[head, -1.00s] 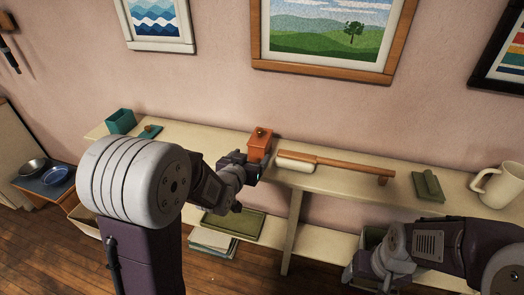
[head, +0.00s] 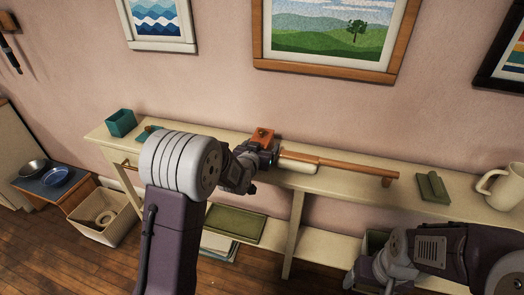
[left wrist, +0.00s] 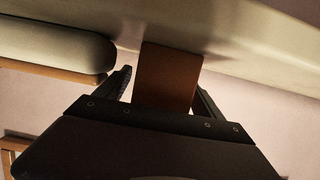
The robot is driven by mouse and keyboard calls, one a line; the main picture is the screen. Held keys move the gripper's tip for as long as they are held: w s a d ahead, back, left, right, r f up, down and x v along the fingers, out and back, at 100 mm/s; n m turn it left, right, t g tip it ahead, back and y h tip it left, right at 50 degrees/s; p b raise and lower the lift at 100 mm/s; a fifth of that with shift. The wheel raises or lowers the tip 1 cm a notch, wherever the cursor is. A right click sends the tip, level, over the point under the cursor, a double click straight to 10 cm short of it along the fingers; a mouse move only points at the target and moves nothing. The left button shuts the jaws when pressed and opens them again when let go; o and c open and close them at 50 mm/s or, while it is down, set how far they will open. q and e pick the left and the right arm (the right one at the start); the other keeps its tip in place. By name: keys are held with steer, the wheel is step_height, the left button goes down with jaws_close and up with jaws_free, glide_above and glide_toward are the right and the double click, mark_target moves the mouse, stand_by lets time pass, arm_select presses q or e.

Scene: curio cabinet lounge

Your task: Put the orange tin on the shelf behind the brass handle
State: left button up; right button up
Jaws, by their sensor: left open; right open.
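The orange tin (head: 263,135) stands on the long cream console table (head: 215,137), beside a paint roller. My left gripper (head: 268,158) is in front of the tin and hides most of it. In the left wrist view the tin (left wrist: 167,78) is between the two open fingers, which are on either side of it; I cannot tell whether they touch it. My right gripper (head: 356,280) is low at the right, in front of the table, partly hidden and away from the tin. A small brownish handle (head: 125,163) shows on the table's front at the left; I cannot tell whether it is brass.
The roller (head: 300,164) with a wooden handle lies right of the tin; its pale end (left wrist: 55,45) shows in the left wrist view. A green block (head: 432,186) and white mug (head: 499,187) are farther right. A teal box (head: 120,122) stands left. A green tray (head: 235,224) is below.

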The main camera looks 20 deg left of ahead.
mark_target(262, 136)
arm_select(q)
steer(key=shift+r, duration=0.1)
steer(key=c, duration=1.6)
steer(key=shift+o, duration=0.2)
steer(key=shift+r+p, duration=0.7)
steer(key=shift+r, duration=1.2)
steer(key=shift+s+d+r, duration=0.1)
steer(key=shift+r, duration=0.25)
steer(key=s+d+r+p, duration=0.3)
steer(key=s+d+r, duration=0.3)
steer(key=s, duration=0.3)
steer(key=shift+s+r, duration=0.25)
steer(key=shift+s, duration=0.15)
